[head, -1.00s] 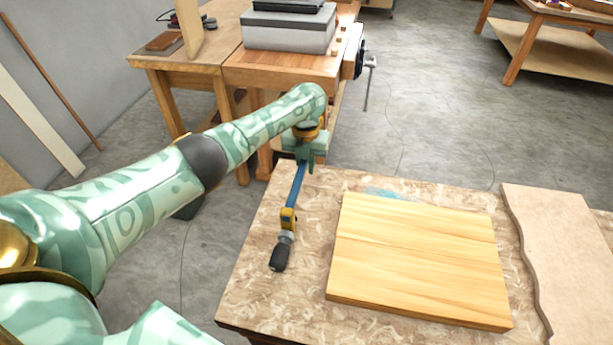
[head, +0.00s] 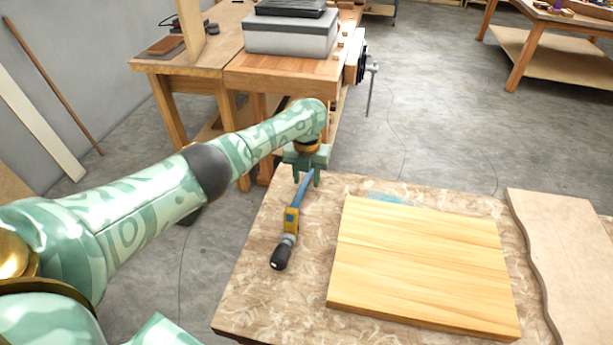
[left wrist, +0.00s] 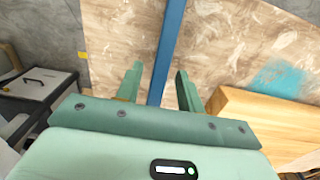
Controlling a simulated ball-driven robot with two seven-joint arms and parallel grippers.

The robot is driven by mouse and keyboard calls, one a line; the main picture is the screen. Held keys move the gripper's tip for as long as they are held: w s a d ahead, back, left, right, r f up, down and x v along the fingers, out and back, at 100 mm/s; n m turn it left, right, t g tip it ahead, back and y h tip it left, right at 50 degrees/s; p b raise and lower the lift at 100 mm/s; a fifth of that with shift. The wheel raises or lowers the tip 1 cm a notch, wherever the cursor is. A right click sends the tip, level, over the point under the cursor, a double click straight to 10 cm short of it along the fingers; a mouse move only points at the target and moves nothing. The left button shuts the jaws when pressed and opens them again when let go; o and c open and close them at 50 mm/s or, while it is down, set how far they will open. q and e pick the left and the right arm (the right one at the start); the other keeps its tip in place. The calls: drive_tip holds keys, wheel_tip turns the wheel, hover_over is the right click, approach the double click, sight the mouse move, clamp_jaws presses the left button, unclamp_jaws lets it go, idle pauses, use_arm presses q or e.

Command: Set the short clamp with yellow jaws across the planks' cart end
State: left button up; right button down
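The clamp (head: 303,190) has a blue bar, a yellow jaw (head: 291,220) and a black handle, and it lies left of the planks near the table's left edge. The joined pale planks (head: 420,262) lie flat on the table, apart from the clamp. My left gripper (head: 305,180) is over the far part of the bar. In the left wrist view its fingers (left wrist: 158,82) are spread, with the blue bar (left wrist: 168,45) between them and gaps showing. The clamp's far end is hidden by the gripper. My right gripper is not in view.
The mottled table (head: 260,290) has bare room around the planks. A wavy-edged board (head: 570,250) lies at its right. A wooden workbench (head: 285,68) with a grey case (head: 290,35) stands behind. A blue patch (head: 385,198) marks the table behind the planks.

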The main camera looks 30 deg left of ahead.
use_arm(q)
wheel_tip(320, 180, up, 12)
drive_tip(key=p, duration=0.5)
idle(0.3)
